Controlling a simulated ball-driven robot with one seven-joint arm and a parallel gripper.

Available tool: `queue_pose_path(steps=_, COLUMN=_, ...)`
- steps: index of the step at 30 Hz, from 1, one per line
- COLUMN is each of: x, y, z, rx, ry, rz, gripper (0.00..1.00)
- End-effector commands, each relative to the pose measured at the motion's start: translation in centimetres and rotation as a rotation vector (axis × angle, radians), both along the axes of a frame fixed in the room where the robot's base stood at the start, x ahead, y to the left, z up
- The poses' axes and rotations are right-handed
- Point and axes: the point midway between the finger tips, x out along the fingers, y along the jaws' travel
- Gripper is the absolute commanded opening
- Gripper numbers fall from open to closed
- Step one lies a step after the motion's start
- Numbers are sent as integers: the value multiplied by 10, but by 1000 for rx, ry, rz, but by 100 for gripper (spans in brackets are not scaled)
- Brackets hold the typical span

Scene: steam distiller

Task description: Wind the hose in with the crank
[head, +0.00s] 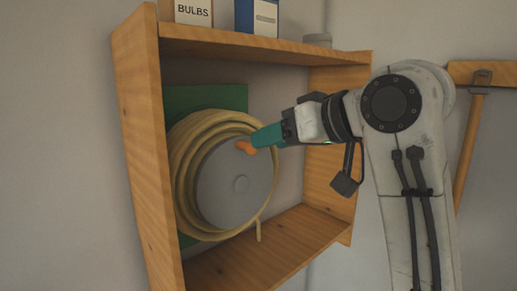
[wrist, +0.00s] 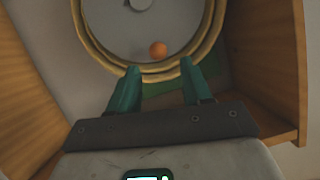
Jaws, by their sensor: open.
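A hose reel (head: 236,185) with a grey round face is mounted on a green plate (head: 207,98) inside a wooden cabinet. The tan hose (head: 183,178) is coiled around it, and a short end hangs down at the lower right. The crank's orange knob (head: 245,146) sits near the upper right of the reel face; it also shows in the wrist view (wrist: 158,49). My gripper (head: 254,140) has teal fingers at the knob in the head view. In the wrist view the fingers (wrist: 158,66) are apart, with the knob just beyond the gap between their tips. Contact cannot be told.
The cabinet's wooden side walls (head: 140,130) and bottom board (head: 262,252) enclose the reel closely. A box labelled BULBS (head: 193,12), a blue box (head: 257,17) and a grey round item (head: 317,40) stand on top. A wooden-handled tool (head: 468,150) hangs at right.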

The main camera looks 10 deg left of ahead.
Motion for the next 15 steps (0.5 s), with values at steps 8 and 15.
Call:
queue_pose_path(steps=8, x=-13, y=-19, z=10, rx=1, ry=-1, rz=0, gripper=49)
queue_pose_path(steps=15, x=-13, y=-20, z=10, rx=1, ry=-1, rz=0, gripper=49)
